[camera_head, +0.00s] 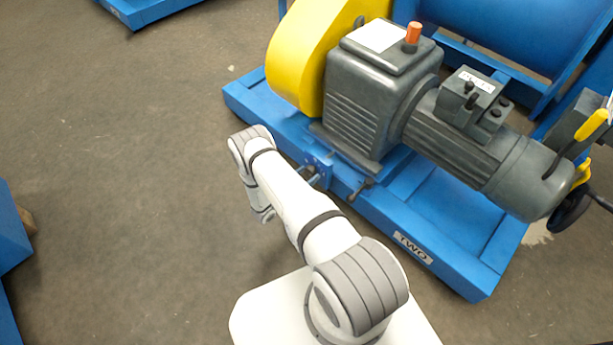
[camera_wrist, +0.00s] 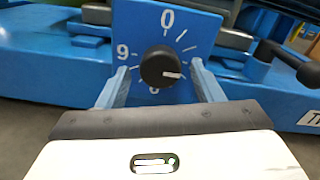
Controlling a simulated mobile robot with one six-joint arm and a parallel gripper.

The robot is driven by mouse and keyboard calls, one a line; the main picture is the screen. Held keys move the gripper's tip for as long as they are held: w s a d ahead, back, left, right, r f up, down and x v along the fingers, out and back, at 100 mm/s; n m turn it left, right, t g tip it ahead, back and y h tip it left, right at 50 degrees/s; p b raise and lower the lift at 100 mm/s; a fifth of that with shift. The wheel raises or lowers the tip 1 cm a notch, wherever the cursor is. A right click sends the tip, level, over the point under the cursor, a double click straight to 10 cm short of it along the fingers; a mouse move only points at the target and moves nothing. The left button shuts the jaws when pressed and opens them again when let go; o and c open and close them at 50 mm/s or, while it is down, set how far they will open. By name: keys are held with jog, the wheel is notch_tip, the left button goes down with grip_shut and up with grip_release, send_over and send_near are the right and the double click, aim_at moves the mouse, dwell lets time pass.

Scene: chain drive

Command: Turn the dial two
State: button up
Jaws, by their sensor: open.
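The dial is a round black knob (camera_wrist: 161,67) on a square blue plate (camera_wrist: 194,33) in the wrist view. A white 0 stands at the top of the plate, a 9 at the left and a partly hidden 6 at the bottom. The knob's white pointer mark points right and slightly down. My gripper (camera_wrist: 160,68) is open, with one pale blue finger at each side of the knob. Gaps show between knob and fingers; depth is hard to judge. The TWO label (camera_head: 412,247) is on the blue base frame's front, in the head view.
A grey gearbox and motor (camera_head: 440,130) with a yellow guard (camera_head: 300,50) stand on the blue base frame (camera_head: 465,280). A black clamp handle (camera_wrist: 285,60) juts out right of the dial plate. Bare floor (camera_head: 130,180) lies left of the machine.

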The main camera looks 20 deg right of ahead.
jog(key=c, duration=0.9)
jog(key=shift+d, duration=0.1)
jog(key=shift+c, duration=0.3)
jog(key=shift+f+n+b, duration=0.1)
jog(key=shift+n+b, duration=0.2)
jog(key=shift+b, duration=0.05)
jog(key=shift+n+b, duration=0.7)
jog(key=shift+n, duration=0.2)
jog(key=shift+a+n+b, duration=0.2)
jog(key=shift+n+b, duration=0.65)
jog(key=shift+n, duration=0.85)
